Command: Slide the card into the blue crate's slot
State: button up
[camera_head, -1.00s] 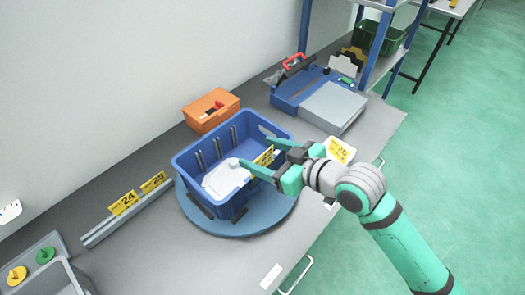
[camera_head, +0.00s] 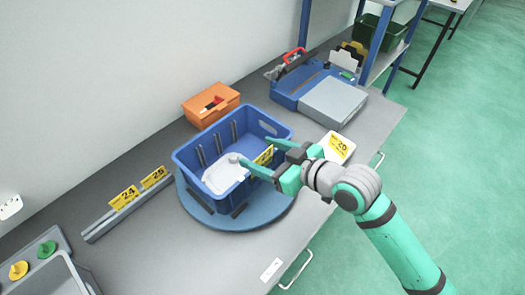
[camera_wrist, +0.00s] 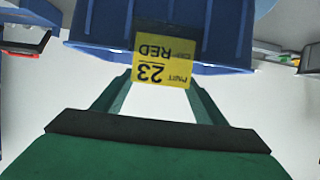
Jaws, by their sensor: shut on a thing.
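The yellow card (camera_wrist: 163,62), printed 23 and RED, is upside down in the wrist view, at the fingertips of my gripper (camera_wrist: 160,92). My gripper is shut on it. A dark holder (camera_wrist: 168,12) on the outside of the blue crate (camera_wrist: 228,30) shows behind the card's upper part; how far the card is in it I cannot tell. In the head view the card (camera_head: 263,157) is at the right wall of the crate (camera_head: 187,160), with my gripper (camera_head: 256,156) reaching it from the right. A white part (camera_head: 222,178) lies inside the crate.
The crate stands on a round blue turntable (camera_head: 240,226). A rail (camera_head: 105,228) with cards 24 and 25 lies left. The front bench surface is mostly clear.

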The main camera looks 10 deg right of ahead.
jog(key=shift+f, duration=0.75)
jog(key=o, duration=1.1)
jog(key=shift+c, duration=0.2)
jog(key=v, duration=1)
jog(key=shift+s+d+r, duration=0.15)
jog(key=shift+s+d, duration=0.05)
jog(key=shift+s, duration=0.1)
